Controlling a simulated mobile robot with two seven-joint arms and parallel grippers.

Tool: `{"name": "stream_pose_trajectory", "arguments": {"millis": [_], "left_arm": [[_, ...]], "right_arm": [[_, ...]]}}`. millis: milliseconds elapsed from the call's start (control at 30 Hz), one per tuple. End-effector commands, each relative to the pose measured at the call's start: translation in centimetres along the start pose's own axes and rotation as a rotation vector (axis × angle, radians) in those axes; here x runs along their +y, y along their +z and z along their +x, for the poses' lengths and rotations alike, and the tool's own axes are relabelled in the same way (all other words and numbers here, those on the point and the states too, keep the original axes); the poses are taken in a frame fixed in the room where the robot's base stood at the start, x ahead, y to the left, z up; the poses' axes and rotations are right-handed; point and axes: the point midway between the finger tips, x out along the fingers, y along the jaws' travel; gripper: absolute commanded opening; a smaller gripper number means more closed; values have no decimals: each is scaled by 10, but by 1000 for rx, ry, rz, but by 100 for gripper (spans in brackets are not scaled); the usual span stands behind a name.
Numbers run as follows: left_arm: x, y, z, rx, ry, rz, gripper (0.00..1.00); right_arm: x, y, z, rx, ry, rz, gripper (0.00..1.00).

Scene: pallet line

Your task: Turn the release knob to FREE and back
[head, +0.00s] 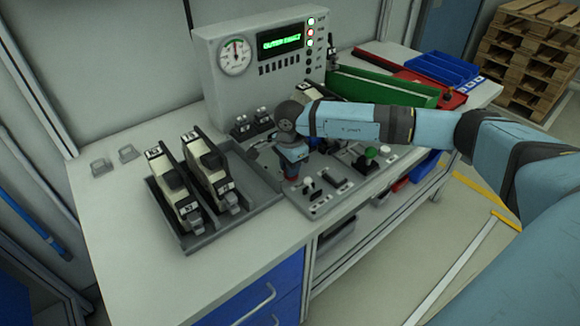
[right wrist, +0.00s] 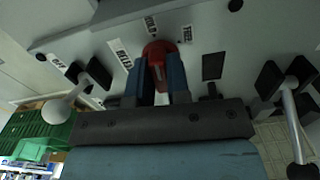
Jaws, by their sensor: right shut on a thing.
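The release knob is a red knob (right wrist: 160,48) on the grey control panel (right wrist: 215,40) in the right wrist view. My right gripper (right wrist: 161,75) has its two blue fingers on either side of the knob and is shut on it. Small white labels stand around the knob; one to its right (right wrist: 187,34) seems to read FREE. Which label the knob points at I cannot tell. My left gripper is not in view.
A grey box with a gauge and green display (head: 281,41) stands behind the panel. A tray (head: 215,240) with two black-and-cream units is at left. Levers and a green button (head: 370,152) stand close to the right of the gripper. A green bin (head: 385,88) is behind my arm.

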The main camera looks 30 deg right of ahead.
Motion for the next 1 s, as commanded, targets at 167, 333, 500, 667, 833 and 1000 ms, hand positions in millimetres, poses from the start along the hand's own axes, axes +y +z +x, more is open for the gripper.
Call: {"name": "stream_pose_trajectory", "arguments": {"millis": [167,333,500,667,833,1000], "left_arm": [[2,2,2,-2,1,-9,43],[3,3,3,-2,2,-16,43],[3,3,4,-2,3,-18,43],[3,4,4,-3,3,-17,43],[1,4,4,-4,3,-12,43],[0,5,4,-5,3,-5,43]], "right_arm": [[-1,0,0,-2,-1,113,0],[-1,0,1,-2,0,265,0],[-2,0,0,-2,0,428,0],[-3,0,0,-2,0,577,0],[-3,0,0,-3,-1,722,0],[-4,-1,0,-2,0,839,0]]}}
